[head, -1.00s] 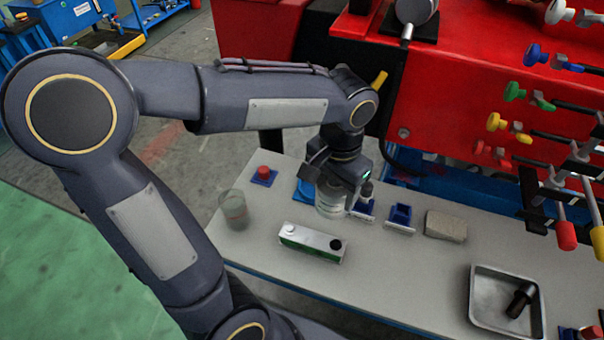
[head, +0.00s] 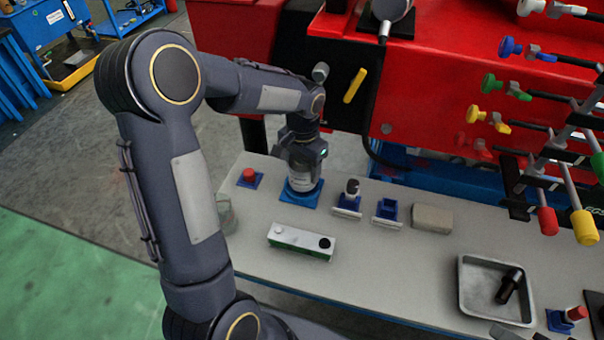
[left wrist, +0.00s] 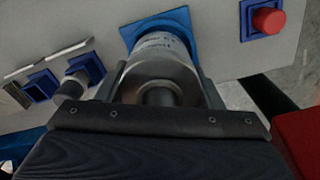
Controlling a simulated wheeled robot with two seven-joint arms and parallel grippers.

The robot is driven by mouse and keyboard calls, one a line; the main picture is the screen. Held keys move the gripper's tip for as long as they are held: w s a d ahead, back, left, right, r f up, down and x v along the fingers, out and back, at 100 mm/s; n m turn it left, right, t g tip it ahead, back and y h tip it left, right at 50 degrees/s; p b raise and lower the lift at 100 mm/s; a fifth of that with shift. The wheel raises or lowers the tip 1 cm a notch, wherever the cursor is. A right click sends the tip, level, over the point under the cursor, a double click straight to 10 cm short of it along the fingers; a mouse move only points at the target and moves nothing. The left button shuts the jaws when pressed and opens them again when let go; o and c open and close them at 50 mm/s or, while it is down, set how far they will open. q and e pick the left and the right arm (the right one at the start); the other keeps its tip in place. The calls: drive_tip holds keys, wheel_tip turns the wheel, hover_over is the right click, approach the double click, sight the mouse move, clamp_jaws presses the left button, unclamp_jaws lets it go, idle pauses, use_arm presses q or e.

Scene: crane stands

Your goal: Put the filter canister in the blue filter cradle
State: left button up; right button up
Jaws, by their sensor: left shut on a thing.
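The filter canister (head: 300,182) is a pale metallic cylinder with a label, upright at the back left of the bench. It also shows in the left wrist view (left wrist: 160,50). The blue filter cradle (head: 297,200) is a square blue base, directly under the canister. It shows around the canister's lower end in the left wrist view (left wrist: 182,18). My left gripper (head: 301,164) points down and is shut on the canister's upper part. The canister's bottom appears within the cradle, but its exact seating is hidden. My right gripper is not in view.
A red button on a blue base (head: 249,177) stands left of the cradle. A small dark-topped bottle (head: 352,190) in a holder and an empty blue holder (head: 387,209) stand right. A green-white box (head: 300,241) lies in front. A metal tray (head: 466,300) is at right.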

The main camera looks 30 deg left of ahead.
use_arm(q)
drive_tip(key=shift+w+a+f, duration=0.1)
drive_tip(key=shift+f, duration=0.8)
drive_tip(key=shift+w+a+f, duration=0.1)
drive_tip(key=shift+f, duration=0.75)
drive_tip(key=shift+f, duration=0.1)
drive_tip(key=o, duration=1.3)
